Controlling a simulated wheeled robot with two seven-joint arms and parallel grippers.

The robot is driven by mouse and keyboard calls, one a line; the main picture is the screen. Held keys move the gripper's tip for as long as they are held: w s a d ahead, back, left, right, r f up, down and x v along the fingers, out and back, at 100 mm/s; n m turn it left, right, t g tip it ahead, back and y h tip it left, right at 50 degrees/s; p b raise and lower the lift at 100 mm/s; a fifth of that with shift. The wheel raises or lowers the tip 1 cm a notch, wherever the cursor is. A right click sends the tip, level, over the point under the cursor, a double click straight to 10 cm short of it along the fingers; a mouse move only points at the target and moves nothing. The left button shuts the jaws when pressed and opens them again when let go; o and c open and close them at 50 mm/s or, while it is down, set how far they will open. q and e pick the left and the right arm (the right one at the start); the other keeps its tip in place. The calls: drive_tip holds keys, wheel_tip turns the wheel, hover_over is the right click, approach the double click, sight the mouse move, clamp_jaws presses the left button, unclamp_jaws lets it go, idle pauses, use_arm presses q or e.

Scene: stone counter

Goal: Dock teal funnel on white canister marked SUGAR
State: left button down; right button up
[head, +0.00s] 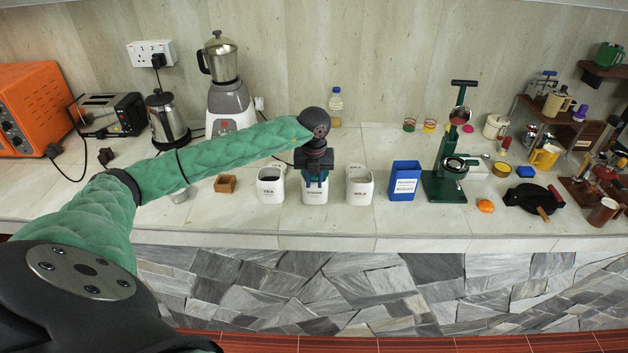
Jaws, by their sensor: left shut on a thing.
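The white canister (315,197) with a dark label, too blurred to read surely but like SUGAR, stands in the middle of a row of three white canisters. My left gripper (315,171) points down right over its mouth and is shut on the teal funnel (314,179). Only a small part of the funnel shows, at the canister's rim; the gripper hides the rest. I cannot tell whether the funnel rests on the rim or hangs just inside or above it. My right gripper is not in view.
White canisters stand close on both sides, one marked TEA (269,190) and one seemingly MILK (359,190). A blue box (404,181) and a green press (447,184) are to the right. A blender (230,110) stands behind my left arm. The counter's front strip is clear.

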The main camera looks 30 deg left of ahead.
use_arm(q)
drive_tip(key=shift+f+b, duration=0.65)
idle(0.7)
drive_tip(key=c, duration=1.5)
unclamp_jaws()
drive_tip(key=shift+c, duration=0.2)
drive_tip(key=shift+r, duration=0.15)
drive_tip(key=shift+r+p, duration=1.7)
drive_tip(key=shift+r, duration=3.75)
drive_tip(key=shift+d, duration=0.1)
